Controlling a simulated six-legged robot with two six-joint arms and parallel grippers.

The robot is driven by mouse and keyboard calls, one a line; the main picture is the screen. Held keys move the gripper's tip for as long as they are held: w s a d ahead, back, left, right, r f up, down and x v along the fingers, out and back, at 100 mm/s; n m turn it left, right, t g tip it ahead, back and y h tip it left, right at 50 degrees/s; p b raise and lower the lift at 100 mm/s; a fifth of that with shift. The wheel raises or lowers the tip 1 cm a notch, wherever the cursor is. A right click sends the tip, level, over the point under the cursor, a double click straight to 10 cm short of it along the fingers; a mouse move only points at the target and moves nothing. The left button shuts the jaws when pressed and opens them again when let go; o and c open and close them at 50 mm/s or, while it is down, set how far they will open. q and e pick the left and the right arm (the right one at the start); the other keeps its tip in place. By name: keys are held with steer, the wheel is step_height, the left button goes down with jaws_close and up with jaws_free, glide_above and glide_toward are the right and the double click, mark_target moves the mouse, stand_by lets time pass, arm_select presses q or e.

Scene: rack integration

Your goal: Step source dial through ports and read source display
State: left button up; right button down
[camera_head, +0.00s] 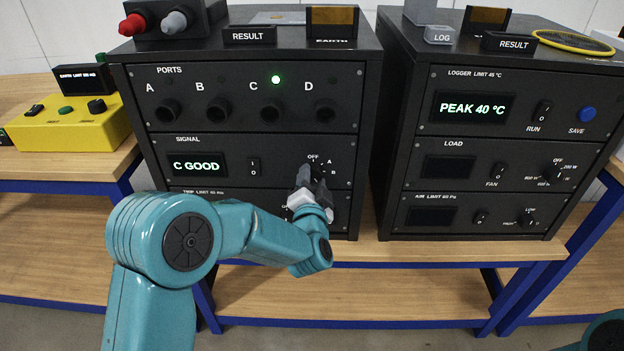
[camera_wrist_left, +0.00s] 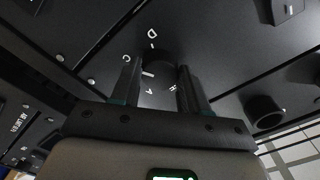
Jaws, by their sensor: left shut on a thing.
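The source dial (camera_wrist_left: 157,60) is on the SIGNAL panel of the left rack unit, with OFF, A and B marks visible around it in the head view. My left gripper (camera_head: 312,176) is shut on this dial and hides most of it there. The wrist view shows its two fingers on either side of the dark dial. The source display (camera_head: 196,166) glows "C GOOD". The PORTS panel (camera_head: 235,88) has ports A (camera_head: 167,110), B (camera_head: 218,110), C (camera_head: 270,109) and D (camera_head: 324,110). A green light (camera_head: 276,79) is lit above port C. My right gripper is out of view.
A SIGNAL toggle switch (camera_head: 254,167) is left of the dial. My left arm covers much of the panel below. A second unit (camera_head: 397,150) to the right shows "PEAK 40 °C". A yellow box (camera_head: 68,125) stands at the left. Red and grey plugs (camera_head: 174,22) sit on top.

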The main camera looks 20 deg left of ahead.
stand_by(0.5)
arm_select(q)
steer(key=o, duration=1.1)
steer(key=shift+c, duration=0.2)
steer(key=v, duration=1.6)
steer(key=shift+s+b, duration=0.15)
steer(key=shift+b, duration=0.2)
